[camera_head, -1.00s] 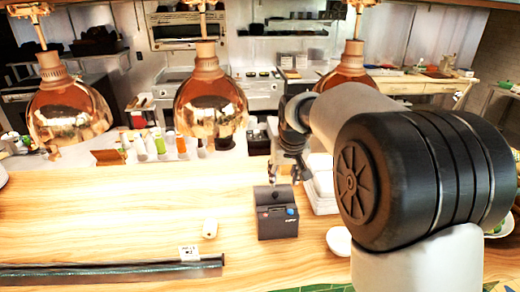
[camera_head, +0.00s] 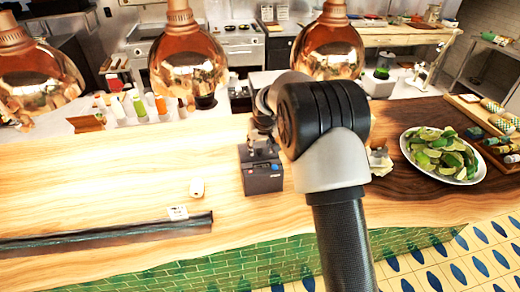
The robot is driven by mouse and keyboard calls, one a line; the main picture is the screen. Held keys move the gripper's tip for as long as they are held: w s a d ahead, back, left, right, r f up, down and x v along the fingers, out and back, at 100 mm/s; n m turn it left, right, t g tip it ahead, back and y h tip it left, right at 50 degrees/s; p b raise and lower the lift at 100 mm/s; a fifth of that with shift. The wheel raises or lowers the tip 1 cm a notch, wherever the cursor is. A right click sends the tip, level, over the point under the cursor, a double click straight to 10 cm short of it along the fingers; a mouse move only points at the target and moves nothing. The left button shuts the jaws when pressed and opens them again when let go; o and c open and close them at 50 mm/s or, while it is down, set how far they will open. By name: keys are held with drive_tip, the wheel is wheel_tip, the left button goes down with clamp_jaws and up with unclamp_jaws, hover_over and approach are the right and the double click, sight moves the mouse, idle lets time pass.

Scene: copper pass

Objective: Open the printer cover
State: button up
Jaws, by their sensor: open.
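The small dark printer (camera_head: 263,180) stands on the light wooden counter, left of my arm in the head view. My gripper (camera_head: 262,148) is at the top of the printer, its fingers pointing down over the cover area. It is open and holds nothing that I can see. The gripper and wrist hide much of the printer's top, so I cannot tell whether the cover is shut or whether the fingers touch it. A small white roll (camera_head: 197,187) lies on the counter to the left of the printer.
Copper heat lamps (camera_head: 188,65) hang over the far side of the counter. Several bottles (camera_head: 140,108) stand behind it. A dark rail (camera_head: 105,235) runs along the front left. Counter left of the printer is mostly clear.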

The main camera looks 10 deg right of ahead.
drive_tip(key=shift+x, duration=1.3)
drive_tip(key=shift+c, duration=0.2)
clamp_jaws()
